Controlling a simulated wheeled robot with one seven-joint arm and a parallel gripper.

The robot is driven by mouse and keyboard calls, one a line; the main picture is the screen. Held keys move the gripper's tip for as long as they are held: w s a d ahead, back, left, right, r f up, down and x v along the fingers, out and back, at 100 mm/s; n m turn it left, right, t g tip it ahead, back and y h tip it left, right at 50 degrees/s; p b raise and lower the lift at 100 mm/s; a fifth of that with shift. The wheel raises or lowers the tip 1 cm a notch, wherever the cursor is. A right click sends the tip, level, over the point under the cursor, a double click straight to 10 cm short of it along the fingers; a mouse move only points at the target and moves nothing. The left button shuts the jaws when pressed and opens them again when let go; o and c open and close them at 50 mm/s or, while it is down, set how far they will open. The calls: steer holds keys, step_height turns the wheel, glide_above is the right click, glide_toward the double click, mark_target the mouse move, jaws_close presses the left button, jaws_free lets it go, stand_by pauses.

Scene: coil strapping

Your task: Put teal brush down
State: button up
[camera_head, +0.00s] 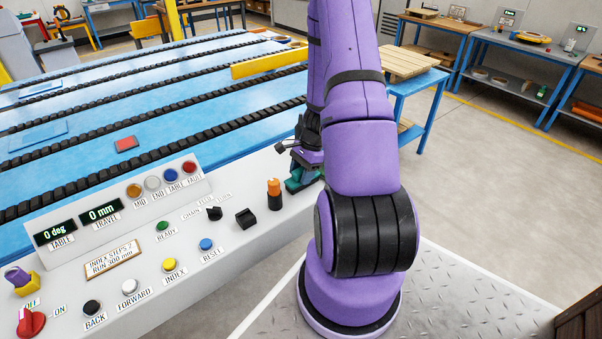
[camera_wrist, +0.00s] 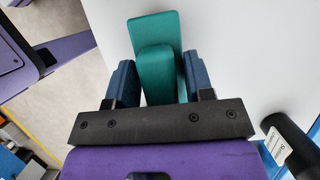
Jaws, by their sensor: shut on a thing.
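The teal brush (camera_wrist: 158,75) is between the two dark blue finger pads of my gripper (camera_wrist: 158,82) in the wrist view. My gripper is shut on its narrower block, and a wider teal part shows behind it. A pale, plain surface lies beyond the brush. I cannot tell whether the brush touches it. In the head view, a small teal patch of the brush (camera_head: 295,185) shows at the right end of the grey control panel (camera_head: 215,240). My arm hides most of the brush and gripper there.
Several buttons and a red switch (camera_head: 31,321) lie further left. A blue conveyor bed (camera_head: 200,100) with black chains runs behind. A blue-legged table (camera_head: 415,82) with wooden boards stands beyond my arm.

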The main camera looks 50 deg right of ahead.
steer(key=o, duration=1.2)
steer(key=w+v, duration=0.1)
steer(key=v, duration=1.1)
steer(key=w+a+r+n+h, duration=0.1)
steer(key=w+a+r+n, duration=0.1)
steer(key=a+r+n, duration=0.55)
steer(key=a+r+n+t+h, duration=0.1)
steer(key=a+r+n, duration=0.2)
steer(key=a+r, duration=0.85)
steer(key=s+a+r+n+t+h, duration=0.2)
steer(key=s+a+r+n+t, duration=0.1)
steer(key=s+a+r+n, duration=0.7)
steer(key=shift+s+a+r, duration=0.8)
steer(key=shift+s+r, duration=0.15)
steer(key=shift+s, duration=0.85)
